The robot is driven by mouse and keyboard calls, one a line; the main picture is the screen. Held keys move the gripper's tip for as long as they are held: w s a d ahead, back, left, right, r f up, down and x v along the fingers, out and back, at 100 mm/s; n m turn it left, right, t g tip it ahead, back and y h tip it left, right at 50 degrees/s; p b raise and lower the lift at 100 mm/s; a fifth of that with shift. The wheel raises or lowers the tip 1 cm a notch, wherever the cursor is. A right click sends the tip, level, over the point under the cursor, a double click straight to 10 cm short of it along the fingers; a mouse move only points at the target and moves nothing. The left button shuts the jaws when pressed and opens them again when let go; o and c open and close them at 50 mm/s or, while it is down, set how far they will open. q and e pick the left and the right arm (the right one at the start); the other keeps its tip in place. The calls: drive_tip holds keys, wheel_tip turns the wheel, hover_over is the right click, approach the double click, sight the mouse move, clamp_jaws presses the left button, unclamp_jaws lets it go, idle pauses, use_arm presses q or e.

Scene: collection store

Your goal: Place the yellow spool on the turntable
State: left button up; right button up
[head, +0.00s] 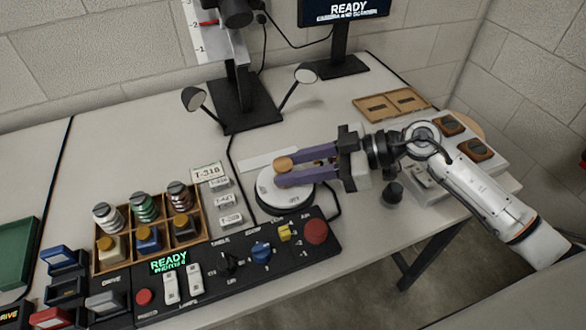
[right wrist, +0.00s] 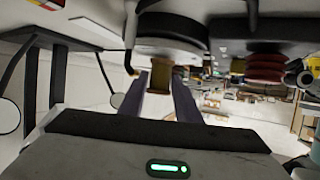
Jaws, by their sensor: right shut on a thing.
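The yellow spool (head: 283,163) shows as an ochre round top between the purple fingers of my right gripper (head: 300,168). The gripper is shut on it, reaching in from the right. The white round turntable (head: 268,190) lies directly below the spool, partly hidden by the fingers. I cannot tell if the spool touches the turntable. My left gripper is not in view.
A wooden tray (head: 205,218) with several spools and jars stands left of the turntable, beside small label cards (head: 229,219). A control panel (head: 215,277) runs along the front. A camera stand with two lamps (head: 249,105) and a monitor (head: 343,10) stand behind.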

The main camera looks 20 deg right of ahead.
drive_tip(key=shift+f, duration=0.1)
drive_tip(key=shift+f, duration=0.15)
drive_tip(key=o, duration=1.1)
drive_tip(key=shift+c, duration=0.2)
drive_tip(key=shift+r, duration=0.3)
drive_tip(key=v, duration=1.2)
